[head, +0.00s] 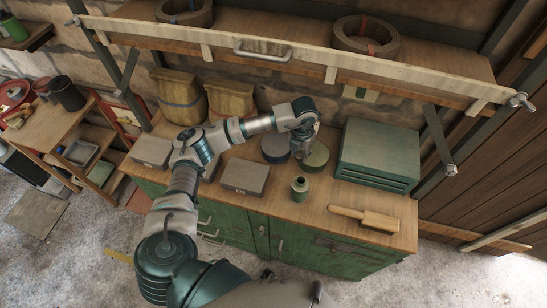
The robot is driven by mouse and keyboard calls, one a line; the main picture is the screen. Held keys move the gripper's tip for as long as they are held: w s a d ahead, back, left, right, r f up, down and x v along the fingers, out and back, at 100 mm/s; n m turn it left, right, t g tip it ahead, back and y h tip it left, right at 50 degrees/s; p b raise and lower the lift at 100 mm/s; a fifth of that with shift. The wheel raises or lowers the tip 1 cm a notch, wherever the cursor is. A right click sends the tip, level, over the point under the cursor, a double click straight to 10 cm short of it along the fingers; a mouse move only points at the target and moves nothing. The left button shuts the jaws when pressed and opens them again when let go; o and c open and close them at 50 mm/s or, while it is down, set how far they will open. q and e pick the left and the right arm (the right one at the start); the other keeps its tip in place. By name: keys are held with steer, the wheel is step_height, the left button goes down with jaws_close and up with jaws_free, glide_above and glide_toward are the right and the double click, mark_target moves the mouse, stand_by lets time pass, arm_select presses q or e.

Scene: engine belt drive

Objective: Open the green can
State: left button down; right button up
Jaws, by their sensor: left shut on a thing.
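A small green can (299,190) with a narrower dark top stands upright on the wooden bench top, near the front edge. A low round green tin (318,157) lies behind it, with a similar blue-grey tin (275,148) to its left. My left gripper (303,153) reaches down from above at the left edge of the round green tin, behind the small can and apart from it. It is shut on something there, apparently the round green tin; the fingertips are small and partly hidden. My right gripper is out of view.
A green metal box (378,155) stands at the right of the bench (290,215), with a wooden-handled brush (365,218) in front. Grey blocks (245,177) lie left. A shelf (300,55) with a front rail overhangs the back.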

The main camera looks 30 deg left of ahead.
arm_select(q)
steer(key=n, duration=0.6)
steer(key=shift+w+a+f, duration=0.15)
steer(key=shift+a+f, duration=0.1)
steer(key=shift+f, duration=0.05)
steer(key=n, duration=0.3)
steer(key=shift+w+a+f, duration=0.15)
steer(key=shift+a+f, duration=0.05)
steer(key=shift+a, duration=0.05)
steer(key=a+n, duration=0.1)
steer(key=n, duration=0.9)
glide_above(290, 170)
step_height(290, 170, down, 8)
steer(key=shift+w+d+r+p, duration=0.1)
steer(key=shift+p, duration=0.35)
step_height(290, 170, down, 3)
steer(key=shift+f, duration=0.3)
steer(key=shift+f, duration=0.1)
steer(key=c, duration=1)
jaws_free()
steer(key=shift+c, duration=0.2)
